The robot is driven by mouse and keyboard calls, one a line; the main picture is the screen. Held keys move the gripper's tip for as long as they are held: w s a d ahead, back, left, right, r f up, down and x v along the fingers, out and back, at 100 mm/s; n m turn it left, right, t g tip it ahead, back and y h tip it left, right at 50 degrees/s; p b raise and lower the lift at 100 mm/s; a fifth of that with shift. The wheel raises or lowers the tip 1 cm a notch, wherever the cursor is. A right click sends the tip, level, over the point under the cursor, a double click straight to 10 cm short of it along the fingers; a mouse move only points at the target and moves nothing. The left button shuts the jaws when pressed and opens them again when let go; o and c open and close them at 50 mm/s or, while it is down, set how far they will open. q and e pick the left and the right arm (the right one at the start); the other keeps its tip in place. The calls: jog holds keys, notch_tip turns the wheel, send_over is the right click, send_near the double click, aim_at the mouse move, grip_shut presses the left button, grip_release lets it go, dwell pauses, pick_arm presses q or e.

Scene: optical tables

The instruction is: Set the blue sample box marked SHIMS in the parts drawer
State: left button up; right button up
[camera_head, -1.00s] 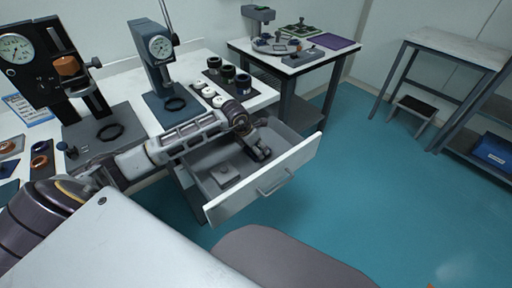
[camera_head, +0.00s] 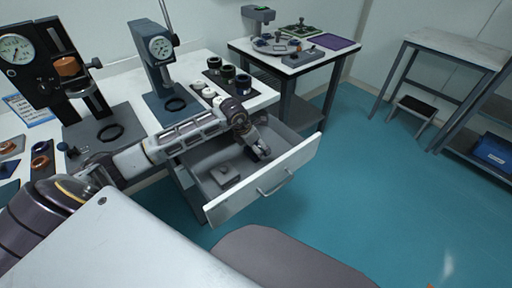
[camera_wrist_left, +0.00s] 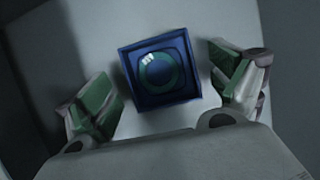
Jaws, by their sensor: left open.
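The parts drawer (camera_head: 262,187) is pulled out from the bench. My left gripper (camera_head: 259,151) reaches down inside it, toward its right end. I cannot read any SHIMS marking. The head view does not show the box clearly; the gripper hides that spot. My right gripper is not in view.
A small grey block (camera_head: 225,174) lies in the drawer's left part. A dial gauge stand (camera_head: 164,75) and several round parts (camera_head: 227,74) stand on the bench above. A grey seat (camera_head: 290,262) is in front of the drawer. Open floor (camera_head: 390,200) lies to the right.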

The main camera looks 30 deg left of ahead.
pick_arm(q)
jog(key=p+v, duration=0.1)
jog(key=v, duration=1)
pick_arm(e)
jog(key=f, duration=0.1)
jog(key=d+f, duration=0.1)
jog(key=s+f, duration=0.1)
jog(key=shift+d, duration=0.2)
pick_arm(q)
jog(key=shift+s, duration=0.1)
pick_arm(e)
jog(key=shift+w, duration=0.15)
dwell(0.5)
pick_arm(q)
jog(key=shift+s, duration=0.1)
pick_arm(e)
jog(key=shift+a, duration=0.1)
